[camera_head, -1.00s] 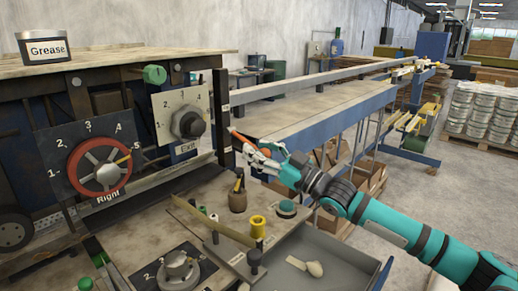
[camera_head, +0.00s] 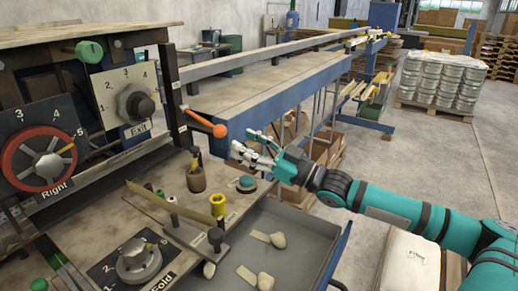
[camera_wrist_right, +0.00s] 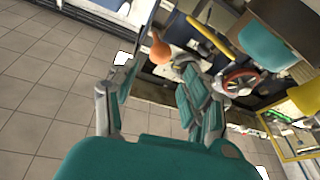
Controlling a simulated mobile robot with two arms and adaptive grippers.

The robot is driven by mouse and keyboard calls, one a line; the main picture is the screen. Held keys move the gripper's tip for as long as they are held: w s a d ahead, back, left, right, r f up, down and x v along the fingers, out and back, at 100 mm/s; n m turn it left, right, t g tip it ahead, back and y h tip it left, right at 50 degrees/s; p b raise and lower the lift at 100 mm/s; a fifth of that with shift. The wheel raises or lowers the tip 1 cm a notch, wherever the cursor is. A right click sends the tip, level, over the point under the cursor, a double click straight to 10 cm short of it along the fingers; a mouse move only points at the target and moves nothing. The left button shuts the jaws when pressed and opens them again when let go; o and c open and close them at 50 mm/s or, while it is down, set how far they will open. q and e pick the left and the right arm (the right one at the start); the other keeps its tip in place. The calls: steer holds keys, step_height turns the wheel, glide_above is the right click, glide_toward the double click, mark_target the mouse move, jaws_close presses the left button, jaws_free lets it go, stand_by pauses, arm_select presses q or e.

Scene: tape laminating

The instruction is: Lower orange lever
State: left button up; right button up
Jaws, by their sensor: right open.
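The orange lever (camera_head: 203,122) sticks out from the dark post at the machine's right end in the head view. It slopes down to the right and ends in a round orange knob (camera_head: 219,131). My right gripper (camera_head: 243,142) is open and empty, just right of and slightly below the knob in the picture, seemingly apart from it. In the right wrist view the orange knob (camera_wrist_right: 160,50) shows beyond the open fingers (camera_wrist_right: 155,68), near the gap between them. My left gripper is not in view.
A blue-edged conveyor table (camera_head: 250,95) extends behind. Open floor (camera_head: 440,150) lies right.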

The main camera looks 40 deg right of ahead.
steer(key=shift+r+v, duration=0.2)
steer(key=shift+v, duration=1.15)
steer(key=shift+s+a, duration=0.1)
steer(key=shift+s, duration=0.1)
